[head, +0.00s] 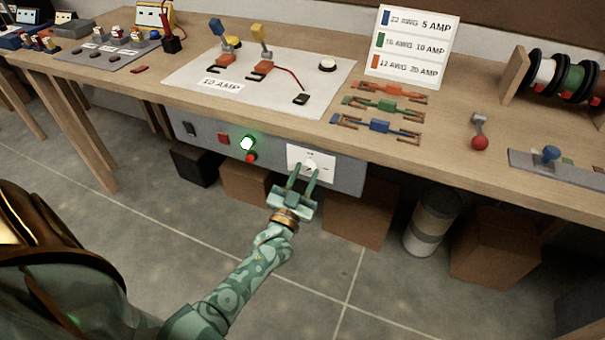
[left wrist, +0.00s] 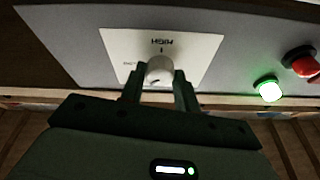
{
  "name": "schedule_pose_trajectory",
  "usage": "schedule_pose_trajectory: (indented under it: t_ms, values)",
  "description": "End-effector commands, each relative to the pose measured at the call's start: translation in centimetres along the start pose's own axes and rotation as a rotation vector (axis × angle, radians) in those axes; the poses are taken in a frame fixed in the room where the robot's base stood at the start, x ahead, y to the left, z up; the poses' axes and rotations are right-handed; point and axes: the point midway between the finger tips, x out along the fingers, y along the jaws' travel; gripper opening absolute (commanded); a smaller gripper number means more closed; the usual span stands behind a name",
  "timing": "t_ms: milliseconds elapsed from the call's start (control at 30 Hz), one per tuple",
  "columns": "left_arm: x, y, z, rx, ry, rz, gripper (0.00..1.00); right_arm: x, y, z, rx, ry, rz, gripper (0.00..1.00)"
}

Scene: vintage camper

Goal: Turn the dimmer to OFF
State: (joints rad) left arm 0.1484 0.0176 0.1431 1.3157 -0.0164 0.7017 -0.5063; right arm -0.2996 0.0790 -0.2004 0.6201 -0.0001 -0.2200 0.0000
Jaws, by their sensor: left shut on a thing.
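The dimmer is a round white knob (left wrist: 160,70) on a white square plate (head: 299,156) set in the grey front panel under the workbench. My left gripper (head: 304,172) reaches up to it and is shut on the knob, one finger on each side. In the left wrist view the gripper (left wrist: 160,88) also has the knob between its fingertips. The plate appears upside down there, with HIGH printed near a small mark. Other lettering at the plate's side is too small to read surely. The knob's pointer is not clear. My right gripper is not in view.
On the same panel (head: 345,174) are a lit green button (head: 247,143), a red button (head: 251,157), a red switch (head: 223,138) and a dark switch (head: 189,129). Cardboard boxes (head: 357,222) stand below. The wooden bench top (head: 450,125) overhangs the panel.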

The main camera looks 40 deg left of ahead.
Motion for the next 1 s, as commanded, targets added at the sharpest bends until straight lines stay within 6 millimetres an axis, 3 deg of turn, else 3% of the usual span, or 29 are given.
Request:
schedule_pose_trajectory:
  t_ms: [600, 1000]
  values:
    - [0.0, 0.4, -0.3, -0.525, -0.033, -0.17, 0.09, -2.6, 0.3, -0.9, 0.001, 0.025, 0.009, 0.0]
    - [0.0, 0.6, -0.2, -0.706, -0.045, -0.229, 0.09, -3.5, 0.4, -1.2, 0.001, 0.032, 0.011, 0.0]
